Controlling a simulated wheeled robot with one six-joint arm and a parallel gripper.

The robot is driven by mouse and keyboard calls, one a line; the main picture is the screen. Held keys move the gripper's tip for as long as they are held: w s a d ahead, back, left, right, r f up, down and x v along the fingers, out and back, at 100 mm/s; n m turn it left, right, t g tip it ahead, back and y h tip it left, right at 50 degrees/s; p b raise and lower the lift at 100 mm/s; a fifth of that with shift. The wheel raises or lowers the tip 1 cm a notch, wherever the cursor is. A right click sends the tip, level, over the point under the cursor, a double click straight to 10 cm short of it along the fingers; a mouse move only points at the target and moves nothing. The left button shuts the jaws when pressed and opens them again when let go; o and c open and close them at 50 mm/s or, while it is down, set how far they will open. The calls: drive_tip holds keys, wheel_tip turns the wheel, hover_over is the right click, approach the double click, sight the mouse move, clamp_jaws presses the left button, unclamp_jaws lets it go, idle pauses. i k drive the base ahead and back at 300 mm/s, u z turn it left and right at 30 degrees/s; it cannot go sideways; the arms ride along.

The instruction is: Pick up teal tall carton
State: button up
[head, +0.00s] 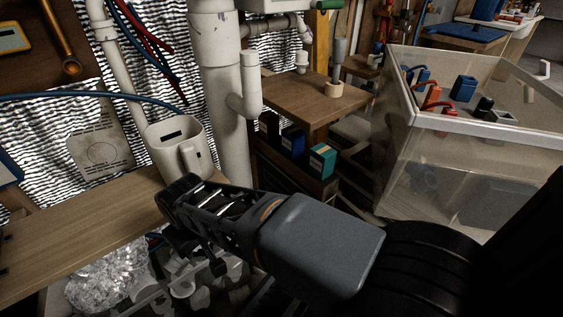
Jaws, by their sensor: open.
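The teal tall carton (321,161) has a pale top with a small dark mark. It stands upright on a low wooden unit right of centre, and its lower part meets the unit's front edge in this view.
A blue carton (292,138) and a black carton (269,125) stand left of the teal one. A wooden tabletop (312,96) is above and behind them.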

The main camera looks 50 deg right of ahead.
sight(322, 157)
drive_tip(key=u, duration=0.25)
drive_tip(key=k, duration=1.1)
drive_tip(key=z, duration=0.45)
